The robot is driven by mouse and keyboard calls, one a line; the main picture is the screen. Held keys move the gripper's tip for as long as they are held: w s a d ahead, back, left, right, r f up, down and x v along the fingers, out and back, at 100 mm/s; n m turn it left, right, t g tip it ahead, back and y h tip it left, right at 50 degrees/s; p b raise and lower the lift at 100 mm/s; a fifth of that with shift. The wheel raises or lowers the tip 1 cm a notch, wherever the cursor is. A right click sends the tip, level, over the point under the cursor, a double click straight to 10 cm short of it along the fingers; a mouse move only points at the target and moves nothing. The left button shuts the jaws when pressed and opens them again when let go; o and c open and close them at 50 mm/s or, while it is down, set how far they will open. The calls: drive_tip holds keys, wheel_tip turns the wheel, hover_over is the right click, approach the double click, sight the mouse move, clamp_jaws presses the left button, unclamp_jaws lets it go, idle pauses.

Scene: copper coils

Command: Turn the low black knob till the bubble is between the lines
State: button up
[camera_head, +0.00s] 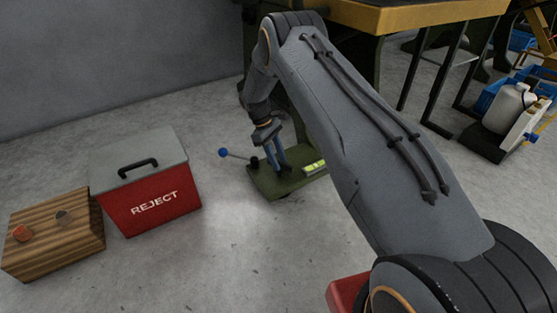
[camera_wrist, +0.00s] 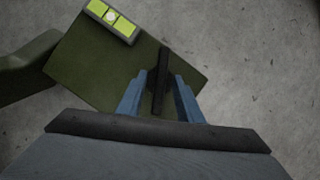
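A dark green plate (camera_head: 262,186) lies on the floor; it also shows in the wrist view (camera_wrist: 85,68). On it is a yellow-green level vial (camera_head: 315,168), seen from above in the wrist view (camera_wrist: 126,27). A pale bubble shows near the middle of the vial, by the dark lines; its exact place between them is too small to tell. A narrow black knob (camera_wrist: 161,75) stands between the blue fingers of my gripper (camera_wrist: 161,78), with a gap on each side.
A lever with a blue ball (camera_head: 223,152) sticks out left of the plate. A red REJECT bin (camera_head: 150,205) with a grey lid and a wooden block (camera_head: 55,245) stand left. A workbench (camera_head: 420,14) stands behind, and a white jug (camera_head: 508,108) at right. The floor in front is clear.

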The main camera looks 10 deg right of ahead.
drive_tip(key=p+v, duration=0.2)
drive_tip(key=v, duration=0.5)
drive_tip(key=shift+r+p, duration=0.3)
drive_tip(key=shift+r, duration=0.05)
drive_tip(key=shift+a+r, duration=0.1)
